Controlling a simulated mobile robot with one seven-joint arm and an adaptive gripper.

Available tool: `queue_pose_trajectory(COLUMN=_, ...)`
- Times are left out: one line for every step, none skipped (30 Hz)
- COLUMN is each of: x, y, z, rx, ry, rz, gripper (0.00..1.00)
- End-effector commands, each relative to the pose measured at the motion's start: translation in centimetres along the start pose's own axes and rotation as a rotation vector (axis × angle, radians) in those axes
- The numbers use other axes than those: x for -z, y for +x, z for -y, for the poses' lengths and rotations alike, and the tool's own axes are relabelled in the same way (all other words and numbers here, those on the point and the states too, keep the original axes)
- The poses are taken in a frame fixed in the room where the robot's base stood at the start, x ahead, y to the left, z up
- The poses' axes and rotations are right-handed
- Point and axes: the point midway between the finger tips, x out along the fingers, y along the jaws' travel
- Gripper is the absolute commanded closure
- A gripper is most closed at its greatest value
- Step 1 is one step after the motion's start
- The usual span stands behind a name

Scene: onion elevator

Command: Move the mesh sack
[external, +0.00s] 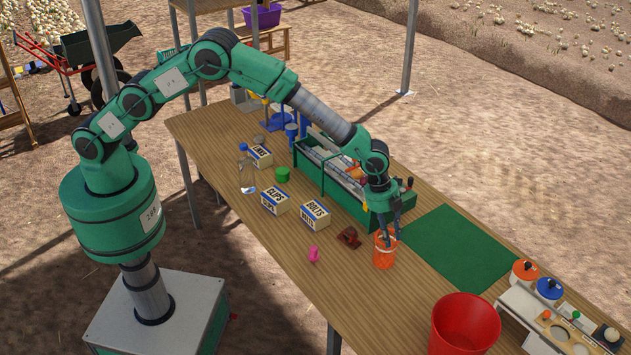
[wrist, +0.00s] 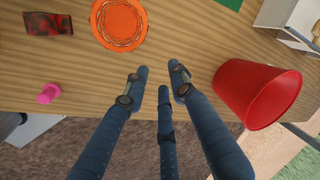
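The thing that best fits the mesh sack is a small orange, round, upright item (external: 384,256) on the table. In the wrist view the orange item (wrist: 119,22) shows from above as a disc with a ringed, net-like pattern, near the top edge. My gripper (external: 391,232) hangs pointing down over the table, overlapping the orange item's upper part in the external view. In the wrist view my gripper (wrist: 159,78) has its dark fingers apart with nothing between them. The fingertips lie below and right of the orange item there, apart from it in the picture.
A red bucket (external: 465,325) stands at the near table end. A green mat (external: 460,247) lies right of the orange item. A green crate (external: 340,185) stands behind. A brown-red block (external: 349,238), pink item (external: 313,254) and labelled boxes (external: 314,213) lie left.

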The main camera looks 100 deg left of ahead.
Motion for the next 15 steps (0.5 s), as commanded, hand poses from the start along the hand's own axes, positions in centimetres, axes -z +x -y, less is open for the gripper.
queue_pose_trajectory(x=-0.9, y=-0.8, z=0.0, rx=-0.029, ry=-0.005, rz=0.016, gripper=0.75)
queue_pose_trajectory(x=-1.5, y=-1.1, z=-0.1, rx=-0.047, ry=-0.008, rz=0.027, gripper=0.75)
queue_pose_trajectory(x=-2.2, y=-1.5, z=-0.2, rx=-0.068, ry=-0.013, rz=0.040, gripper=0.75)
queue_pose_trajectory(x=-2.7, y=-1.8, z=-0.3, rx=-0.084, ry=-0.016, rz=0.049, gripper=0.75)
queue_pose_trajectory(x=-3.1, y=-2.0, z=-0.4, rx=-0.097, ry=-0.019, rz=0.057, gripper=0.75)
queue_pose_trajectory(x=-3.7, y=-2.4, z=-0.6, rx=-0.113, ry=-0.022, rz=0.068, gripper=0.75)
queue_pose_trajectory(x=-4.0, y=-2.6, z=-0.6, rx=-0.126, ry=-0.024, rz=0.076, gripper=0.75)
queue_pose_trajectory(x=-4.4, y=-2.9, z=-0.7, rx=-0.136, ry=-0.028, rz=0.083, gripper=0.75)
queue_pose_trajectory(x=-4.8, y=-3.2, z=-0.8, rx=-0.150, ry=-0.031, rz=0.092, gripper=0.75)
queue_pose_trajectory(x=-5.2, y=-3.4, z=-0.8, rx=-0.160, ry=-0.034, rz=0.099, gripper=0.75)
queue_pose_trajectory(x=-5.5, y=-3.6, z=-0.9, rx=-0.169, ry=-0.036, rz=0.106, gripper=0.75)
queue_pose_trajectory(x=-6.0, y=-3.9, z=-1.0, rx=-0.181, ry=-0.039, rz=0.115, gripper=0.75)
queue_pose_trajectory(x=-6.3, y=-4.2, z=-1.1, rx=-0.190, ry=-0.042, rz=0.121, gripper=0.75)
queue_pose_trajectory(x=-6.5, y=-4.4, z=-1.1, rx=-0.197, ry=-0.044, rz=0.126, gripper=0.75)
queue_pose_trajectory(x=-7.0, y=-4.7, z=-1.2, rx=-0.208, ry=-0.048, rz=0.135, gripper=0.75)
